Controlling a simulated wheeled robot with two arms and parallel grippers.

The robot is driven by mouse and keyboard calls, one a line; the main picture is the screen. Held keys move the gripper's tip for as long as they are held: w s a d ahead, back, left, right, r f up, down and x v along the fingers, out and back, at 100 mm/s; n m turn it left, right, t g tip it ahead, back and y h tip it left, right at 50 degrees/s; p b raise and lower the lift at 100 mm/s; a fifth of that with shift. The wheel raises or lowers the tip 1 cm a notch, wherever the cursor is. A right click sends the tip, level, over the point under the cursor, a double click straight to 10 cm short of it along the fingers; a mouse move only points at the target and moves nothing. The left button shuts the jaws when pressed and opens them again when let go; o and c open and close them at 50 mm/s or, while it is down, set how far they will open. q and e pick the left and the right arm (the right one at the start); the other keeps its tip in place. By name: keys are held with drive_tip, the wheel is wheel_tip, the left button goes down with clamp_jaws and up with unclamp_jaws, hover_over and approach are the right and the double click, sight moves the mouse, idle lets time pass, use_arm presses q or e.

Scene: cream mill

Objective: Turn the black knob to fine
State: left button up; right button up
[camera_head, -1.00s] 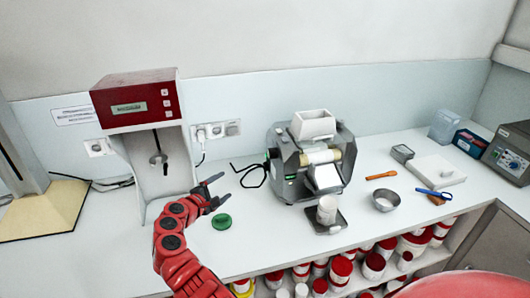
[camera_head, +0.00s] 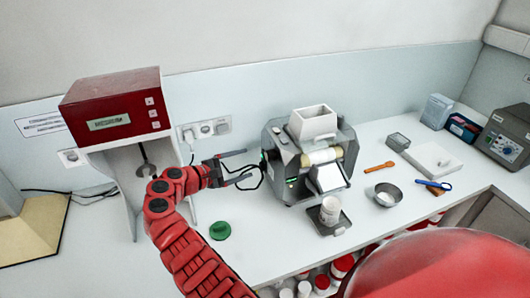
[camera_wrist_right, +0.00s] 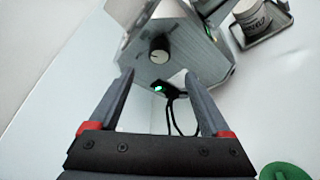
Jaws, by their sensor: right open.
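The mill (camera_head: 308,155) is a grey machine with a white hopper, standing on the counter at the middle of the head view. Its round knob (camera_wrist_right: 160,50) shows in the right wrist view on the mill's side face, dark with a pale part. A green light (camera_wrist_right: 159,87) glows below it. My right gripper (camera_head: 250,166) is open and empty, a little left of the mill, fingers pointing at that side. In the right wrist view its fingertips (camera_wrist_right: 159,75) lie either side of the knob's line, short of it. The knob's setting marks are too small to read. My left gripper is out of view.
A red-topped machine (camera_head: 115,105) stands behind my right arm at left. A green lid (camera_head: 220,230) lies on the counter. Black cables hang by the mill's left side. A white cup (camera_head: 330,210) stands at the mill's front, with a metal bowl (camera_head: 388,194) to its right.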

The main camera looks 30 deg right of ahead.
sight(267, 157)
drive_tip(key=p+x, duration=0.2)
drive_tip(key=x, duration=0.7)
drive_tip(key=shift+d, duration=0.45)
drive_tip(key=shift+c, duration=0.7)
clamp_jaws()
drive_tip(key=shift+f, duration=0.1)
